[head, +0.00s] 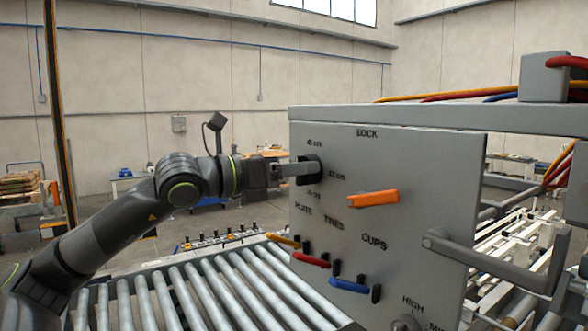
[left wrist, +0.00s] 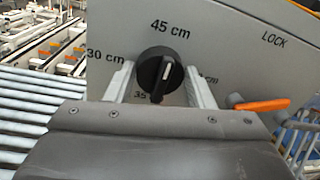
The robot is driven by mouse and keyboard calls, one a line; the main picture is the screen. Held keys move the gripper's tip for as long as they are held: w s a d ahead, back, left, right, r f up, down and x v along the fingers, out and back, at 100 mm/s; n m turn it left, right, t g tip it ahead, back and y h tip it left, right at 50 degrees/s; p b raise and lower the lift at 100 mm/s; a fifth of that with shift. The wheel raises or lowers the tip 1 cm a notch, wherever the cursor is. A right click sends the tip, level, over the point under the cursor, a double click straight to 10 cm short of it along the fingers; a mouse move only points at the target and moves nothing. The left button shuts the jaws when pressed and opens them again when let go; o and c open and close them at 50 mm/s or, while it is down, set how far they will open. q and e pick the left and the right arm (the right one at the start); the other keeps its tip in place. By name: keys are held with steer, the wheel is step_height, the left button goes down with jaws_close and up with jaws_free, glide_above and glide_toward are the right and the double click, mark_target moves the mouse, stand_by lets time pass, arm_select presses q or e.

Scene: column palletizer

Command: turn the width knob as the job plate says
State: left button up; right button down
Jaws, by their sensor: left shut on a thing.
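The width knob (left wrist: 158,74) is a round black dial on the grey panel. In the head view the left gripper (head: 303,169) reaches the knob (head: 314,167) from the left. No job plate can be made out. My right gripper is not in view.
An orange lock handle (head: 373,198) sticks out right of the knob. Yellow, red (head: 311,260) and blue (head: 349,286) levers sit lower on the panel (head: 400,165). A grey bar handle (head: 490,262) projects at the right. A roller conveyor (head: 215,295) lies below my left arm.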

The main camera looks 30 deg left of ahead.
arm_select(q)
steer(key=m+y+b, duration=0.1)
steer(key=m, duration=1)
steer(key=m+b, duration=0.2)
steer(key=m, duration=0.9)
steer(key=f+m+t+y+b, duration=0.1)
steer(key=m+b, duration=0.1)
steer(key=m, duration=0.9)
steer(key=shift+s+d+m+y, duration=0.15)
steer(key=shift+d+m+y, duration=0.15)
steer(key=shift+m, duration=0.1)
stand_by(0.5)
steer(key=shift+f, duration=0.1)
steer(key=o, duration=1)
steer(key=shift+c, duration=0.2)
